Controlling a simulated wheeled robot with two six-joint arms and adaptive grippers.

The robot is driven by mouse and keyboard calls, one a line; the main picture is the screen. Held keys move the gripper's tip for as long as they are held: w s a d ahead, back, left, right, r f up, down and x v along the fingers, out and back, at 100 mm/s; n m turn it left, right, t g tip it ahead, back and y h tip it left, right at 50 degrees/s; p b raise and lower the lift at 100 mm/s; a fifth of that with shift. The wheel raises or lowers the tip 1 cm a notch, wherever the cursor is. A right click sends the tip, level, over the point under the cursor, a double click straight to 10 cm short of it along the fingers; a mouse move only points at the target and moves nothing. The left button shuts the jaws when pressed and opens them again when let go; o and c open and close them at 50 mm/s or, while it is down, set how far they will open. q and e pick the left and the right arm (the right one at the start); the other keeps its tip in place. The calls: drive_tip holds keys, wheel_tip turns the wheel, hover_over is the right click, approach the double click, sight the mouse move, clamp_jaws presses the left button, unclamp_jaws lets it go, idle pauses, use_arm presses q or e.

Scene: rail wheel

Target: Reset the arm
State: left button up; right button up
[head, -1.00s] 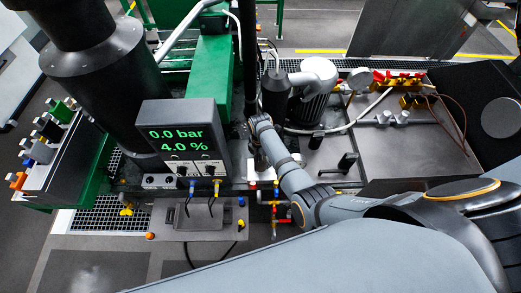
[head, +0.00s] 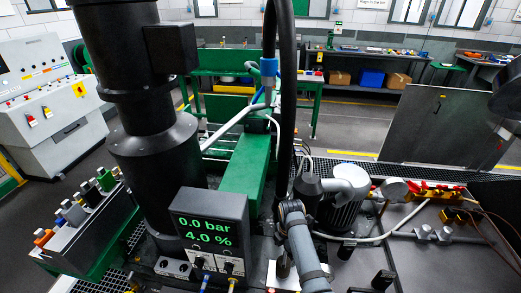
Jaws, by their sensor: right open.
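My right arm comes up from the bottom edge, right of the display box. My right gripper (head: 287,208) is at its upper end, in front of the thick black vertical hose or pipe (head: 283,110). The gripper is open. Its fingers are small and partly hidden, and I cannot tell whether they touch anything. The display box (head: 208,232) stands to its left and reads 0.0 bar and 4.0 %. My left gripper is not in view.
A large black cylinder (head: 160,160) stands left of the display. A metal tray (head: 420,265) with fittings lies at right. A white control cabinet (head: 45,110) and workbenches (head: 350,68) stand farther back.

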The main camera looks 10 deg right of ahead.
drive_tip(key=s+d+r+m+t+h, duration=0.1)
drive_tip(key=s+d+r+m, duration=0.1)
drive_tip(key=s+d+m, duration=0.45)
drive_tip(key=s+d+r+m+t, duration=0.2)
drive_tip(key=s+d+m, duration=0.1)
drive_tip(key=s+m, duration=0.6)
drive_tip(key=s+r+m, duration=0.4)
drive_tip(key=r+m, duration=0.2)
drive_tip(key=m, duration=0.1)
wheel_tip(320, 180, down, 31)
drive_tip(key=s+d+b, duration=0.1)
drive_tip(key=d+b, duration=0.1)
drive_tip(key=b, duration=0.5)
drive_tip(key=s+d+f+g+b, duration=0.1)
drive_tip(key=s+f+b, duration=0.2)
drive_tip(key=s+f, duration=0.7)
drive_tip(key=s+f+b, duration=0.3)
drive_tip(key=s+f, duration=0.6)
drive_tip(key=f, duration=0.6)
drive_tip(key=shift+s+d+f+g, duration=0.2)
drive_tip(key=shift+s+d+g, duration=0.15)
drive_tip(key=shift+s+g, duration=0.05)
